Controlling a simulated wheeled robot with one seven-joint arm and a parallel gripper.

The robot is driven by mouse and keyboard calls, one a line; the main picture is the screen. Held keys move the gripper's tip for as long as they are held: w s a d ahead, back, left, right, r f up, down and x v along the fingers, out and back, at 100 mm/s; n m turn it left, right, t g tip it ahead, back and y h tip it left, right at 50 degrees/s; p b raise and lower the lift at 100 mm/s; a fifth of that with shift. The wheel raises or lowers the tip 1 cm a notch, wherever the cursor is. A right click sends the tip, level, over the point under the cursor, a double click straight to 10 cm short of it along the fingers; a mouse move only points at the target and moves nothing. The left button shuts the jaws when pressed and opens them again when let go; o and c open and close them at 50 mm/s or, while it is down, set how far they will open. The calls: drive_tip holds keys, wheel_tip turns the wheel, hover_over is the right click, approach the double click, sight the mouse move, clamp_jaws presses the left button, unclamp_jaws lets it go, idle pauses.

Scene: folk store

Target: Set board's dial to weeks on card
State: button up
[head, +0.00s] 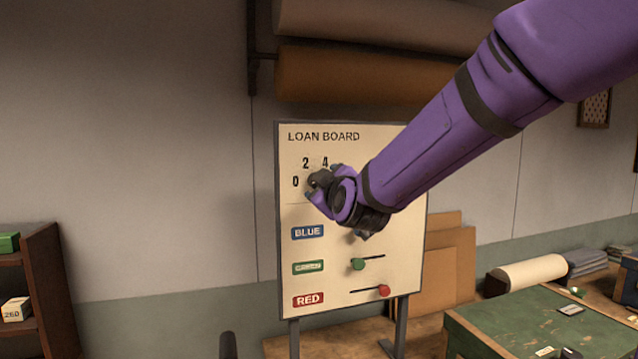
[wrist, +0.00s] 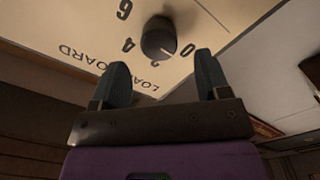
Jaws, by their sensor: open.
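The loan board (head: 345,220) stands upright in front of the wall. Its dark round dial (wrist: 159,38) shows in the wrist view, with a pale pointer line toward the lower right, on the side of the 0. The printed 0, 4 and 6 appear upside down there; in the head view 0, 2 and 4 show, and my arm covers the rest. My gripper (wrist: 162,62) is open and empty, its fingers on either side of the line to the dial, which appears just beyond the tips. In the head view my gripper (head: 313,188) overlaps the dial area. I cannot identify the card.
Below the dial are BLUE, green and RED labels with a green slider (head: 358,264) and a red slider (head: 384,291). A green-topped table (head: 540,325) with small items stands at lower right. A shelf (head: 45,290) stands at left. Fabric rolls (head: 370,72) hang above the board.

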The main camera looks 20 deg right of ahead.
drive_tip(key=shift+w+d, duration=0.1)
drive_tip(key=shift+w, duration=2.35)
drive_tip(key=shift+c, duration=0.2)
drive_tip(key=c, duration=0.9)
